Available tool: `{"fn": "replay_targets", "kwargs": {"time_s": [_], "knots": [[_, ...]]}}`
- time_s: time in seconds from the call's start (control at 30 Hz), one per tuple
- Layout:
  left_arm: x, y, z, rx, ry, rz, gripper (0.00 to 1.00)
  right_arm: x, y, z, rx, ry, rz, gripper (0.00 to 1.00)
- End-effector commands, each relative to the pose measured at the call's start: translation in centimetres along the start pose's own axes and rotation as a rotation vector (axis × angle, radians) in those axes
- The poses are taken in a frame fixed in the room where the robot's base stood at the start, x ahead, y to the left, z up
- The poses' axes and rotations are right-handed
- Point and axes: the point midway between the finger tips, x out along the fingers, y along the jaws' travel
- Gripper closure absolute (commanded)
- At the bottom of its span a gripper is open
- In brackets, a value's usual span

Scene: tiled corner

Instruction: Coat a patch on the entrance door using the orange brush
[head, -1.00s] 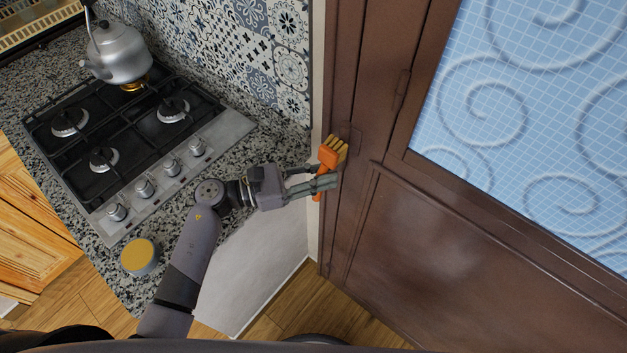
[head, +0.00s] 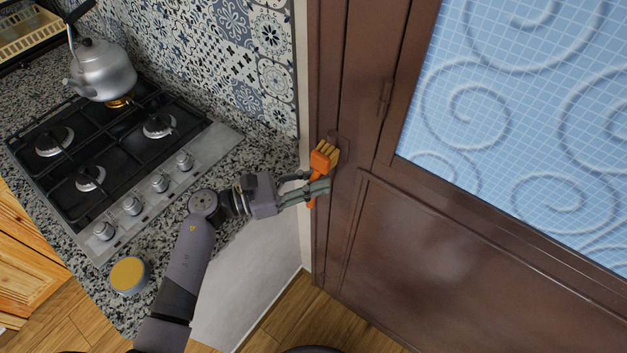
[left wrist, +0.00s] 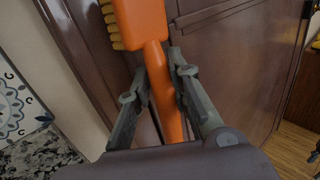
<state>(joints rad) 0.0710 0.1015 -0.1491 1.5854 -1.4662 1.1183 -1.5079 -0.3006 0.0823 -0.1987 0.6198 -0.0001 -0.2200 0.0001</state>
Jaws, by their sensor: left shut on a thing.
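My left gripper (head: 318,190) is shut on the handle of the orange brush (head: 321,161), in front of the left side of the brown entrance door (head: 440,240). The brush points upward, with its yellow bristles toward the door frame. I cannot tell whether the bristles touch the wood. In the left wrist view the brush (left wrist: 143,20) rises from between the fingers (left wrist: 160,95), bristles facing left, with the door (left wrist: 230,60) behind. No distinct coated patch can be made out. My right gripper is not in view.
A granite counter (head: 225,155) at left carries a gas hob (head: 110,150), a grey kettle (head: 102,70) and a round container with a yellow top (head: 128,275) near its front edge. A patterned tile wall (head: 235,50) stands behind. The door has a blue glass pane (head: 520,110).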

Motion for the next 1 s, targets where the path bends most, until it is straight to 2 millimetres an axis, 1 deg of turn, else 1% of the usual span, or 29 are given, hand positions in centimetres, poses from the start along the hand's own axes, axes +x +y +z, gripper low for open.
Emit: {"fn": "replay_targets", "kwargs": {"time_s": [0.87, 1.0], "knots": [[1.4, 1.1, 0.0, 0.001, -0.001, 0.0, 1.0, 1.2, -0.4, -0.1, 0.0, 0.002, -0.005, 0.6], [1.5, 0.9, 0.0, 0.0, -0.001, 0.0, 1.0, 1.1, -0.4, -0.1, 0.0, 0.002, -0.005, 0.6]]}}
